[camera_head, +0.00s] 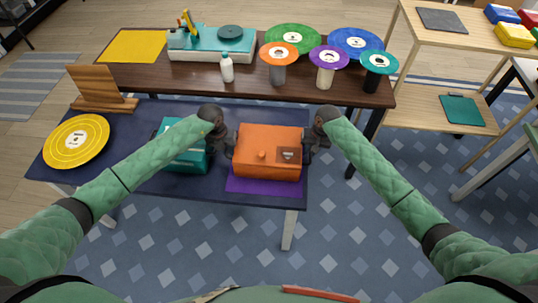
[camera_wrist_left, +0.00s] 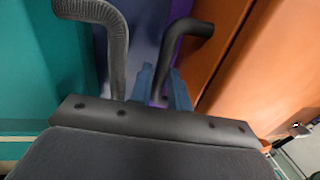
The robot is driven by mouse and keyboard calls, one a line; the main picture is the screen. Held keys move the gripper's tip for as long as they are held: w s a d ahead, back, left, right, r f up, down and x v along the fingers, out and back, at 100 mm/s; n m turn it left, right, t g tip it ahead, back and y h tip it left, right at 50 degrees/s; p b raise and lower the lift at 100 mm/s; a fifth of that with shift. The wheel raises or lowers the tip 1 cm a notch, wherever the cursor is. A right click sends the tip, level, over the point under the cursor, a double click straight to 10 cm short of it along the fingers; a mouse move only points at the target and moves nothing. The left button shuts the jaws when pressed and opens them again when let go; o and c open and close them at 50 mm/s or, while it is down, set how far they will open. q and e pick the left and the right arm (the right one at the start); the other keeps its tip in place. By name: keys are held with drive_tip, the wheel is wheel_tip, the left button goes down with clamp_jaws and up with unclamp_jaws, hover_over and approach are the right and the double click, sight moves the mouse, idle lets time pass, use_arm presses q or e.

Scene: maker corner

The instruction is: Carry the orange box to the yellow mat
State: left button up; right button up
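The orange box (camera_head: 269,150) sits on the near dark blue table, over a purple mat (camera_head: 265,187). The yellow mat (camera_head: 136,46) lies flat at the back left of the brown table. My left gripper (camera_head: 229,146) is at the box's left side. In the left wrist view its fingers (camera_wrist_left: 145,40) are apart with nothing between them, and the orange box (camera_wrist_left: 270,75) is just right of them. My right gripper (camera_head: 309,146) is at the box's right side; its fingers are too small to tell open from shut. I cannot tell whether either gripper touches the box.
A teal box (camera_head: 183,147) stands close left of my left gripper. A yellow disc (camera_head: 76,142) and wooden stand (camera_head: 103,90) are further left. On the brown table (camera_head: 190,76), a teal machine (camera_head: 212,45), a white bottle (camera_head: 227,69) and several disc-topped stands are right of the yellow mat.

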use_arm(q)
drive_tip(key=shift+f, duration=0.2)
use_arm(e)
drive_tip(key=shift+f, duration=0.25)
use_arm(q)
clamp_jaws()
use_arm(e)
clamp_jaws()
use_arm(q)
drive_tip(key=shift+r, duration=0.1)
use_arm(e)
drive_tip(key=shift+r, duration=0.1)
idle(0.7)
